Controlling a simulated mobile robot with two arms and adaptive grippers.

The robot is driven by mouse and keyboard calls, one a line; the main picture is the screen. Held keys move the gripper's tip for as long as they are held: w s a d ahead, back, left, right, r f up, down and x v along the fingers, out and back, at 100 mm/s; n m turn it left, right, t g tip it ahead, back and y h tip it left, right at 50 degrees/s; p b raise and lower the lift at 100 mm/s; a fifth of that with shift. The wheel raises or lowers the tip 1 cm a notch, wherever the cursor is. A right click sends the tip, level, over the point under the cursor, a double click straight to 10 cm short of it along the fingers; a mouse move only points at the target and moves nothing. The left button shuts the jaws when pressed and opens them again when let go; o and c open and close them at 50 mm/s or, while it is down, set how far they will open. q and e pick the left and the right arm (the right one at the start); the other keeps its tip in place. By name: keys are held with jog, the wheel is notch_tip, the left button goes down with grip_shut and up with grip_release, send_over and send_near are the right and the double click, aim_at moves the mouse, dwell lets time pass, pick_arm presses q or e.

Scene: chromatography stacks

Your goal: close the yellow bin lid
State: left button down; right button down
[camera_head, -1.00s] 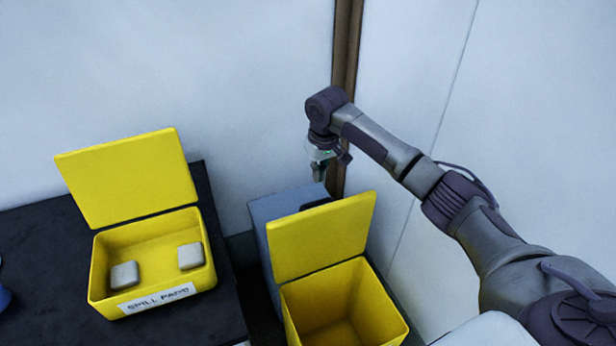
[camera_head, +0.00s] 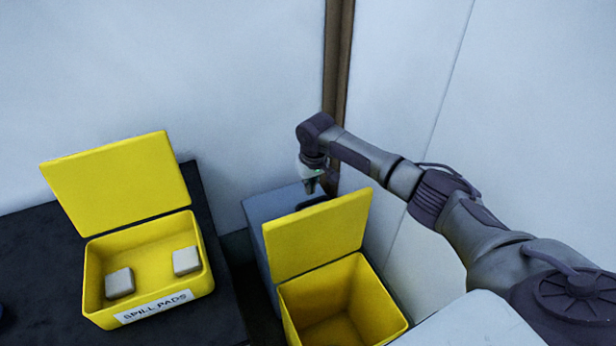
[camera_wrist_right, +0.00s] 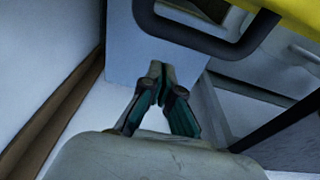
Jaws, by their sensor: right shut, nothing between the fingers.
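Two yellow bins stand with their lids up. The left bin (camera_head: 150,305) is labelled SPILL PADS and holds two pale grey pads; its lid (camera_head: 118,183) leans back. The right bin (camera_head: 378,330) looks empty, with its lid (camera_head: 318,236) raised at its back edge. The lid's edge (camera_wrist_right: 295,12) probably shows as yellow in the right wrist view's top right corner. My right gripper (camera_head: 310,188) is behind and above the right bin's lid, apart from it. Its fingers (camera_wrist_right: 161,70) are shut and empty. My left gripper is not in view.
A grey box (camera_head: 262,212) with a dark handle (camera_wrist_right: 205,40) stands behind the right bin, below my right gripper. A brown vertical post (camera_head: 337,70) and pale walls are close behind. A black tabletop (camera_head: 30,250) carries the left bin.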

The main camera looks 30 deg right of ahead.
jog(key=shift+s+r+p, duration=0.2)
jog(key=shift+s+p, duration=0.15)
jog(key=shift+s, duration=0.9)
